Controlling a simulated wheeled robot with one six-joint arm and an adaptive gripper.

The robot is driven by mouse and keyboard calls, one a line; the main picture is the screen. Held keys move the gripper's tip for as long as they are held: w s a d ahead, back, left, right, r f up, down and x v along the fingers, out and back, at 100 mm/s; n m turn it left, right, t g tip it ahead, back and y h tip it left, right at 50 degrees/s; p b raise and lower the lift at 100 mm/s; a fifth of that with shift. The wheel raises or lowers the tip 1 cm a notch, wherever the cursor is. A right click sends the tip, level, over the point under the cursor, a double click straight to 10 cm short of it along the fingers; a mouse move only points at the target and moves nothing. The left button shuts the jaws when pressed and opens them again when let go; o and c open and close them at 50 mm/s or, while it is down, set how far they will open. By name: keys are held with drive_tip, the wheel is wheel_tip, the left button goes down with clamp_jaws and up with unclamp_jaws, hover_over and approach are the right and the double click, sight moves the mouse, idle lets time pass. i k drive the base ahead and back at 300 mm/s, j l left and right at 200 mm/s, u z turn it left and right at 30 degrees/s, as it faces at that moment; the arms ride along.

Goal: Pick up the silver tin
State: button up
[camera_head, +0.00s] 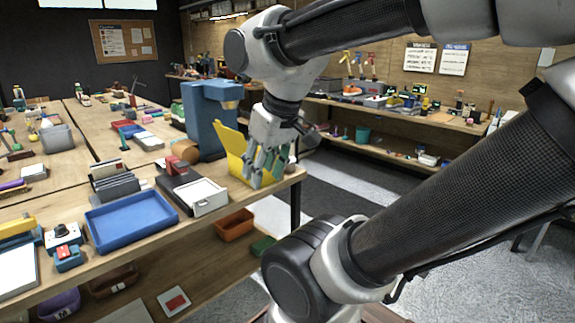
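My gripper (265,172) points down over the right end of the near wooden table (250,203), in front of a yellow upright holder (229,143). Its grey fingers overlap the holder in the picture, and I cannot tell how far apart they are or whether anything is between them. I cannot make out a silver tin for certain. Small things behind the fingers are partly hidden.
A tall blue machine (207,117) stands left of the gripper. A black box with a white tray (205,193), an empty blue tray (133,222) and dark upright folders (116,187) lie on the near table. An orange bin (234,224) sits on the shelf below.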

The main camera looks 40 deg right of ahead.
sight(290, 168)
drive_tip(key=l, duration=0.5)
drive_tip(key=i+l+z, duration=0.1)
drive_tip(key=l, duration=0.95)
drive_tip(key=i+l+z, duration=0.15)
drive_tip(key=l, duration=0.9)
drive_tip(key=i+l+z, duration=0.1)
drive_tip(key=l, duration=0.4)
drive_tip(key=i+l, duration=0.1)
drive_tip(key=l, duration=0.4)
drive_tip(key=i+l+z, duration=0.1)
drive_tip(key=l, duration=0.4)
